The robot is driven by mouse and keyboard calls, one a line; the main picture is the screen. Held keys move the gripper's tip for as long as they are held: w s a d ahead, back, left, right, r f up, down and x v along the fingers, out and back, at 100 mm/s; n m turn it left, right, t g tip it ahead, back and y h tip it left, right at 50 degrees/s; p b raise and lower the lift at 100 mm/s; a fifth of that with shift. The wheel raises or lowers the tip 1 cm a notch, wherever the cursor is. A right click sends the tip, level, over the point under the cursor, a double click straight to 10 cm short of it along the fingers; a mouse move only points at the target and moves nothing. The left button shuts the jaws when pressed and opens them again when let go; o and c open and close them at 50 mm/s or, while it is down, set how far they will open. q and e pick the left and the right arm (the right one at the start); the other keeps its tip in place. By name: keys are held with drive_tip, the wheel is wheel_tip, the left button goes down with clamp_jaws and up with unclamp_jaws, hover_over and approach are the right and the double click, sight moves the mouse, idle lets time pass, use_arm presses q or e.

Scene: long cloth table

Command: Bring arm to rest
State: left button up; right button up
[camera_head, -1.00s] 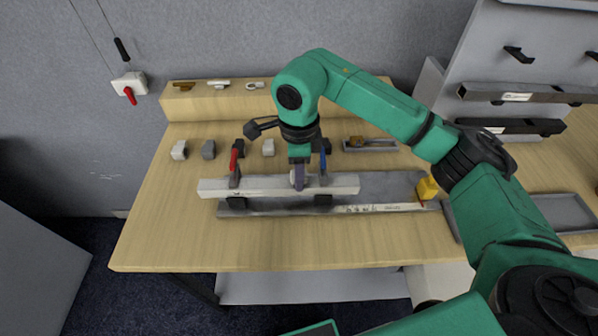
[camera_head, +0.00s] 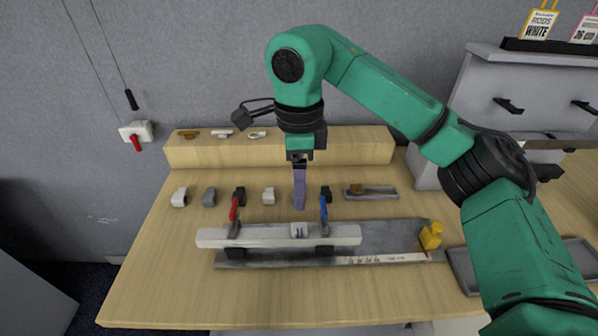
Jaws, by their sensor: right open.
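My right arm is green and comes in from the right. Its right gripper (camera_head: 299,188) points down, open and empty, with its purple-grey fingers between the red-handled clamp (camera_head: 234,212) and the blue-handled clamp (camera_head: 323,212). The fingertips are above a small light block (camera_head: 299,230) that sits at the long pale bar (camera_head: 265,237). The bar lies along a grey metal fixture (camera_head: 380,238) on the wooden table (camera_head: 180,290). My left gripper is not in view.
Several small grey, white and black blocks (camera_head: 209,197) stand in a row behind the bar. A small tray (camera_head: 371,193) holds a brown piece. A yellow piece (camera_head: 431,236) stands at the fixture's right end. A wooden ledge (camera_head: 350,146) runs along the back. The front left of the table is clear.

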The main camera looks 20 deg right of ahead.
wheel_tip(320, 180, up, 2)
drive_tip(key=shift+r, duration=0.15)
idle(0.4)
